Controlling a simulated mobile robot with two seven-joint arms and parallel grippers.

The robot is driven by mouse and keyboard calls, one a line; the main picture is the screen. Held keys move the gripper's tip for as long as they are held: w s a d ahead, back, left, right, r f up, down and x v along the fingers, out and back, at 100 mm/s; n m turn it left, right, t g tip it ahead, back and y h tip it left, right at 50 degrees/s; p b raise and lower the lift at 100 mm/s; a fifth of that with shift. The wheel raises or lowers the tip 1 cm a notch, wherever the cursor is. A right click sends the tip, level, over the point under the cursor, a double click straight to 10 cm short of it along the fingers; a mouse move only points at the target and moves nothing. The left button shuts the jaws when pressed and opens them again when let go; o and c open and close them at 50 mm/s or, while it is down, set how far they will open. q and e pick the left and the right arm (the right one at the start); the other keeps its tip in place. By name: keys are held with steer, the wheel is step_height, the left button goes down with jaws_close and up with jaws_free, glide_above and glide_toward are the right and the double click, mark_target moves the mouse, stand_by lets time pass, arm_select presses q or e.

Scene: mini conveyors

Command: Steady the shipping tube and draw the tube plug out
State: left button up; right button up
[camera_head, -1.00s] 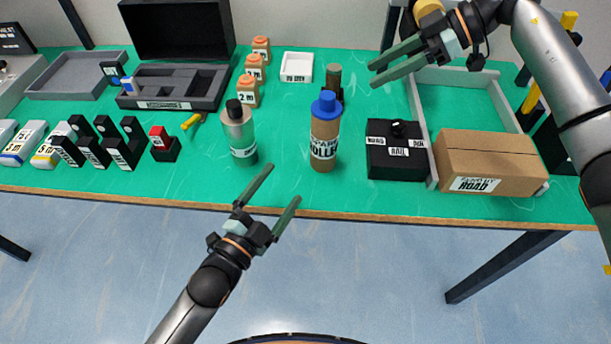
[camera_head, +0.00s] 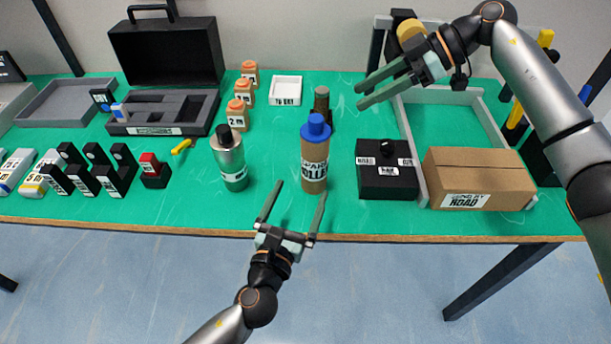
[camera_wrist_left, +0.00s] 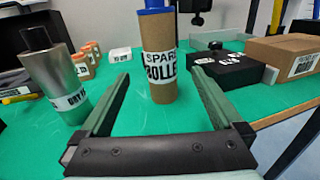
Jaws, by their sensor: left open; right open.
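The shipping tube (camera_head: 314,174) is a brown cardboard cylinder with a white label, standing upright near the table's front edge. The tube plug (camera_head: 316,127) is blue and sits in its top. My left gripper (camera_head: 296,189) is open and empty, in front of the tube at the table edge. In the left wrist view the tube (camera_wrist_left: 160,75) stands beyond the open fingers, roughly between their lines, and the plug (camera_wrist_left: 155,8) is cut off by the top edge. My right gripper (camera_head: 362,94) is open and empty above the back of the table, right of the tube.
A silver and green bottle (camera_head: 230,163) stands left of the tube. A black box (camera_head: 386,183) and a cardboard box (camera_head: 478,180) are to the right. A dark green-brown bottle (camera_head: 322,101) stands behind the tube. Green table lies bare around the tube's base.

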mark_target(311, 168)
arm_select(q)
steer(key=x, duration=1.1)
steer(key=shift+w+d, duration=0.1)
steer(key=shift+w, duration=0.2)
steer(key=c, duration=1.4)
steer(key=shift+c, duration=0.2)
steer(key=shift+s+f, duration=0.1)
steer(key=shift+f, duration=0.2)
